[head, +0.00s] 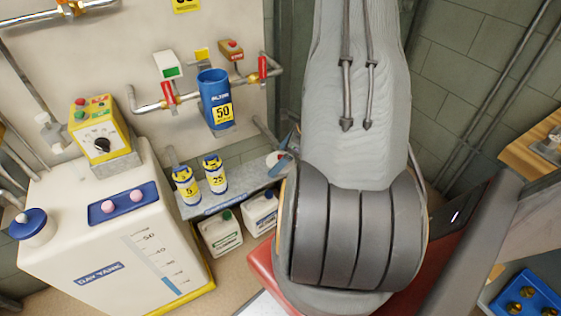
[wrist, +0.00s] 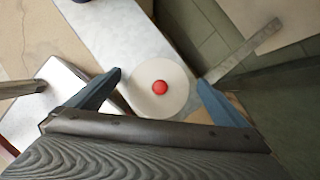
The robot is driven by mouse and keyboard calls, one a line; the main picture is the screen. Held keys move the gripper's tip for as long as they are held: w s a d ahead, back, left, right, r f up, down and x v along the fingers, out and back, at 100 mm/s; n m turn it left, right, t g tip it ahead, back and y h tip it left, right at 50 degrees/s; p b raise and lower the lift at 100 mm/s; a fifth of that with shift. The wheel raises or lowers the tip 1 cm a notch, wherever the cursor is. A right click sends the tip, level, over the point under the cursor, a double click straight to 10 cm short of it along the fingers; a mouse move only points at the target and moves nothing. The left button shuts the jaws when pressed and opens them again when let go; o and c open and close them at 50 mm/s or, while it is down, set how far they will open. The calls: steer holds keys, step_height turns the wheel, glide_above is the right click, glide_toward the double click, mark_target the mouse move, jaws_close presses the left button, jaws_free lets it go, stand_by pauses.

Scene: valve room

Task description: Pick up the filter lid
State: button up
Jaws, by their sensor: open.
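The filter lid, a round white disc with a red knob (wrist: 160,87), lies at the end of a pale grey shelf (wrist: 120,32) in the wrist view. My gripper (wrist: 159,80) is open and empty. Its two blue-grey fingers appear on either side of the lid, with the knob about midway between them. I cannot tell how far above the lid the fingertips are. In the head view a small part of the lid (head: 272,159) shows at the shelf's right end, beside a gripper finger. My arm hides the rest.
Two blue-and-white cartridges (head: 215,175), marked 5 and 25, stand on the shelf left of the lid. A blue filter housing (head: 214,100) marked 50 hangs on the wall pipe above. White jugs (head: 221,233) stand under the shelf. A white day tank (head: 110,235) stands left.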

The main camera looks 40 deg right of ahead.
steer(key=c, duration=1.2)
steer(key=shift+o, duration=0.2)
steer(key=shift+r, duration=0.1)
